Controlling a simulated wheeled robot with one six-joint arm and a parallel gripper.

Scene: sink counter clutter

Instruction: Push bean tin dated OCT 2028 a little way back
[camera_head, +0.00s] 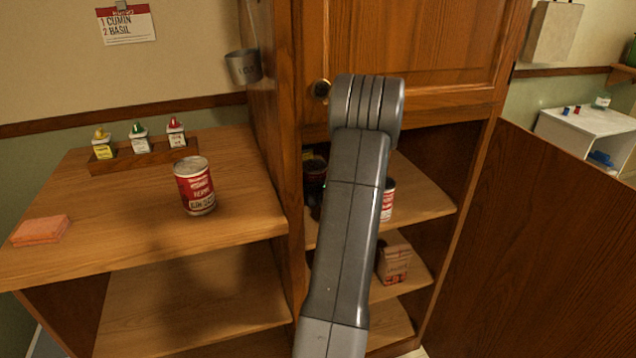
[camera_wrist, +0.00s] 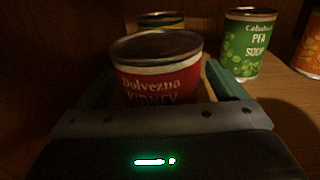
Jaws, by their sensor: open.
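In the wrist view, a red tin with a white band (camera_wrist: 160,85), lettered "Dolvezna KIDNEY", stands upright between the fingers of my gripper (camera_wrist: 155,92). My gripper is open, one finger on each side of the tin; I cannot tell whether it touches. No date can be read on this tin. In the head view my arm hides my gripper at the cabinet's open shelves. Another red-and-white tin (camera_head: 195,186) stands on the counter; its small lettering is not clearly legible. A red-and-white tin (camera_head: 388,200) shows partly on the cabinet shelf.
Behind the red tin stands another tin (camera_wrist: 160,19), mostly hidden. A green pea soup tin (camera_wrist: 246,45) stands to the right, and an orange tin (camera_wrist: 311,50) at the right edge. A paper bag (camera_head: 394,262) sits on a lower shelf. A cabinet door (camera_head: 420,60) is above.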

